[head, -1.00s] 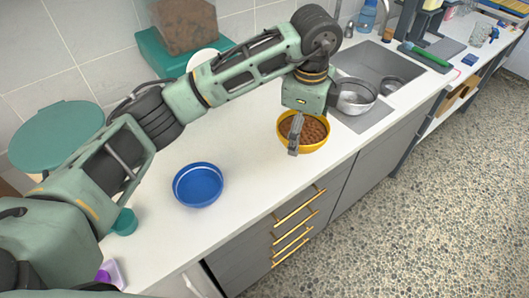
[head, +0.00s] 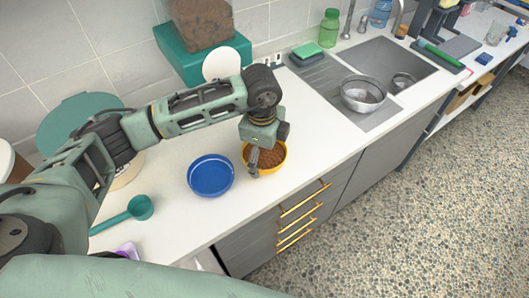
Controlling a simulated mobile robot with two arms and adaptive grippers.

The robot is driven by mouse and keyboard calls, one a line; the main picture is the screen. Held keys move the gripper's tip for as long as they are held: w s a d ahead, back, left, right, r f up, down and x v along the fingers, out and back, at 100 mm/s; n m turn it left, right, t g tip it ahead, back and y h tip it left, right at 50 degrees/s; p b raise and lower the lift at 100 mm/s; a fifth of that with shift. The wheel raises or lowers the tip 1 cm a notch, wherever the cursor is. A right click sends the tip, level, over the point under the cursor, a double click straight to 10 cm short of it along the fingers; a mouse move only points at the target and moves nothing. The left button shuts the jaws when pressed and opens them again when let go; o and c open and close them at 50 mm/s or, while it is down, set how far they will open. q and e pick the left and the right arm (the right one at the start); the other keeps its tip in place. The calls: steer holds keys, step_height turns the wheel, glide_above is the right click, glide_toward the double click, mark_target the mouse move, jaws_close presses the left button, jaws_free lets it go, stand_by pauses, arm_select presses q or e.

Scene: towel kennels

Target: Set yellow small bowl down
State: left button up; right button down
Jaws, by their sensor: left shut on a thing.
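The yellow small bowl (head: 282,165) is full of brown kibble. It is at the white counter near the front edge, just right of the blue bowl (head: 211,176). My left gripper (head: 254,168) points down and is shut on the near left part of the bowl's rim. The gripper hides part of the bowl. I cannot tell whether the bowl's base touches the counter. My right gripper is not in view.
A teal scoop (head: 138,208) lies on the counter to the left. A sink with a metal bowl (head: 362,95) is at the right. Green bottle (head: 329,28) and sponge (head: 306,50) stand behind. The counter (head: 318,125) between yellow bowl and sink is clear.

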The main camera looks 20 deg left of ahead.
arm_select(q)
steer(key=shift+f, duration=0.75)
steer(key=shift+f, duration=0.25)
steer(key=o, duration=1.3)
steer(key=shift+c, duration=0.2)
steer(key=shift+r, duration=0.1)
steer(key=shift+r, duration=0.1)
